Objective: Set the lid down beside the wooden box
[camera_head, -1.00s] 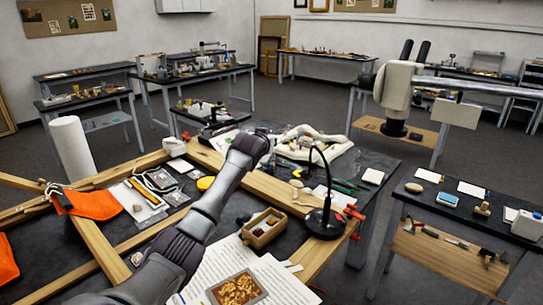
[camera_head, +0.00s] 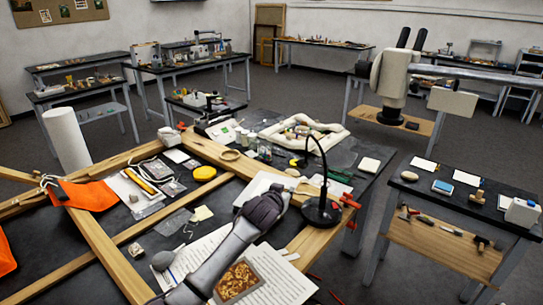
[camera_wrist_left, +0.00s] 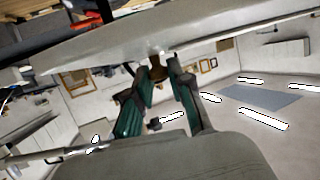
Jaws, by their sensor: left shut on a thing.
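My left gripper (camera_head: 268,205) reaches in from the lower left over the worktable, its fingertips hidden in the head view. In the left wrist view its teal fingers (camera_wrist_left: 158,68) are closed on a small brown part, which I take to be the lid's grip (camera_wrist_left: 156,72). The lid itself cannot be made out in the head view. The wooden box is hidden in the head view behind my left arm and gripper. My right gripper is not in view.
A black lamp (camera_head: 321,211) stands just right of my left gripper. A gilt fragment (camera_head: 238,280) lies on white papers below my arm. A wooden frame (camera_head: 100,240), an orange cloth (camera_head: 88,195) and a yellow disc (camera_head: 204,173) crowd the left side.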

